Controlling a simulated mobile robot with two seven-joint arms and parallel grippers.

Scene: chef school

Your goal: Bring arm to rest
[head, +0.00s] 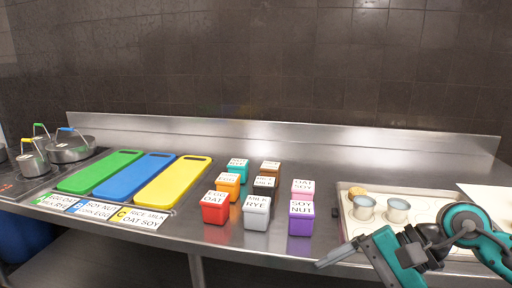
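My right arm (485,240), teal and dark grey, comes in from the right over the counter's front edge. Its gripper (330,261) points left, in front of the baking tray (345,230). A grey finger shows, but its opening is not clear, so I cannot tell whether it is open or shut. No held object shows at it. My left arm and gripper are not in view.
Labelled boxes, such as the purple one (300,222), stand mid-counter. Green, blue and yellow (172,183) boards lie left, with pots (70,152) beyond.

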